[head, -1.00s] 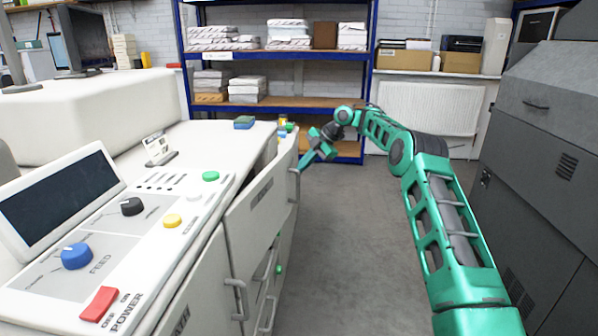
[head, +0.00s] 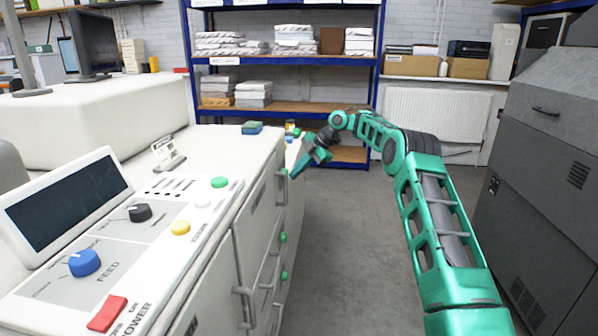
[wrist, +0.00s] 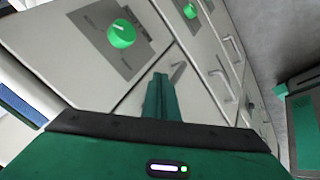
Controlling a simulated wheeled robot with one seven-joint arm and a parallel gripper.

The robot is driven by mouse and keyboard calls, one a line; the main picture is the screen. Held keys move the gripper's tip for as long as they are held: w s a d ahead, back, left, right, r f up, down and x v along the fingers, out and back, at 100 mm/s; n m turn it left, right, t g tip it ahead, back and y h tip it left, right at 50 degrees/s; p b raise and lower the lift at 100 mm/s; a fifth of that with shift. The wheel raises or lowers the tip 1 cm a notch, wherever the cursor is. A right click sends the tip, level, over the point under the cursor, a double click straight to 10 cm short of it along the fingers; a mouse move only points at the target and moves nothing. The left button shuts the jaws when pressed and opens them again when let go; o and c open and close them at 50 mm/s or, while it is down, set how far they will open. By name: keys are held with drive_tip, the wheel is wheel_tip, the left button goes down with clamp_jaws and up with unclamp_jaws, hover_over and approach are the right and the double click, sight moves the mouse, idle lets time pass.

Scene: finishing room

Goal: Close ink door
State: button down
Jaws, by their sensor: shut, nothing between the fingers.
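The ink door (head: 256,207) is a pale panel in the upper front of the white machine, with an upright bar handle (head: 282,188) at its far end. In the head view it lies in line with the machine's front and looks flush; I cannot tell whether a thin gap is left. My gripper (head: 297,174) is just right of the handle, at its height. In the wrist view the gripper's fingers (wrist: 161,98) are shut together and empty, close to the pale front, with a bar handle (wrist: 178,73) beside their tips. Contact is unclear.
Other fronts with bar handles (head: 243,305) lie below and beside the door. Green knobs (head: 284,238) stick out along the machine. A control panel (head: 110,240) is on top at the left. A grey cabinet (head: 535,170) stands at the right. The floor (head: 345,240) between is clear.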

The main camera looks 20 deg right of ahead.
drive_tip(key=d+r, duration=0.8)
drive_tip(key=d, duration=0.2)
drive_tip(key=s+a+r+m+g+h, duration=0.25)
drive_tip(key=s+a+r+m, duration=0.35)
drive_tip(key=s+a, duration=0.4)
drive_tip(key=s+d+f+m+h, duration=0.15)
drive_tip(key=s+d+m, duration=0.3)
drive_tip(key=s, duration=0.65)
drive_tip(key=s+d+m+h, duration=0.25)
drive_tip(key=s+m, duration=0.25)
drive_tip(key=s, duration=0.7)
drive_tip(key=s+d+m+h, duration=0.1)
drive_tip(key=s+d+m, duration=0.35)
drive_tip(key=s, duration=0.65)
drive_tip(key=s+f+m, duration=0.4)
drive_tip(key=s+f, duration=0.1)
drive_tip(key=s, duration=0.6)
drive_tip(key=s+f+m, duration=0.4)
drive_tip(key=s+f, duration=0.1)
drive_tip(key=s, duration=0.7)
drive_tip(key=shift+s+m+y, duration=0.2)
drive_tip(key=shift+m+y, duration=0.1)
drive_tip(key=shift+y, duration=0.15)
drive_tip(key=shift+d+g, duration=0.1)
drive_tip(key=shift+g, duration=0.15)
